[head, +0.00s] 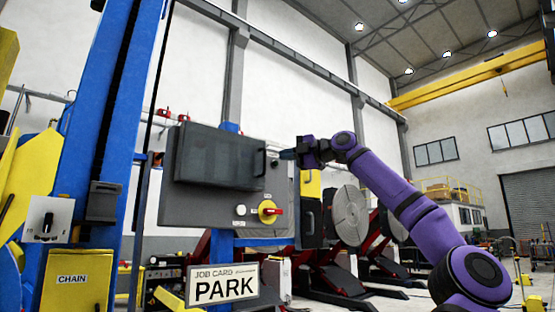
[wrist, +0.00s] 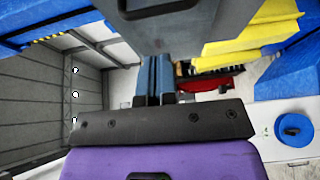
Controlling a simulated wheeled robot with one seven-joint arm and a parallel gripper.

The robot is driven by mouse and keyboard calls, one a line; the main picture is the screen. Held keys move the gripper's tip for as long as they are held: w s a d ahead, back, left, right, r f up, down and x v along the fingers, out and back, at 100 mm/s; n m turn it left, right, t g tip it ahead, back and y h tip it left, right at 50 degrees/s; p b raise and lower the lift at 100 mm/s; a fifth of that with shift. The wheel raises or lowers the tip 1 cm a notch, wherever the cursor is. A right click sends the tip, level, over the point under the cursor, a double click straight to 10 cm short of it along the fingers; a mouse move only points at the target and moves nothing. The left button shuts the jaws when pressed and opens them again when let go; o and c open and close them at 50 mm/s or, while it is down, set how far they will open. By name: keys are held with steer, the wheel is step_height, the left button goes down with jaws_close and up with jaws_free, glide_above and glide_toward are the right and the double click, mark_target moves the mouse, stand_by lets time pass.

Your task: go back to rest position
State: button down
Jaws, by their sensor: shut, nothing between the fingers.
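My purple arm reaches up from the lower right in the head view. My gripper (head: 284,155) points left at the right part of a grey control panel (head: 285,200). Its fingertips are close to a small dark green button (head: 274,163); I cannot tell whether they touch it. In the wrist view the two blue-grey fingers (wrist: 160,72) lie side by side, shut and empty. A job card (head: 222,284) reading PARK stands below the panel. The panel has a red and yellow rotary switch (head: 269,211) and a dark grey box (head: 218,157) on its left.
A blue column (head: 108,110) stands left, with a yellow CHAIN box (head: 76,279) and a white switch box (head: 47,219). A round grey faceplate (head: 350,215) on a red and black machine stands behind my arm. Space above my arm is open.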

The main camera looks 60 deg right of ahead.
steer(key=s+d, duration=0.1)
steer(key=s, duration=0.6)
steer(key=shift+d, duration=0.4)
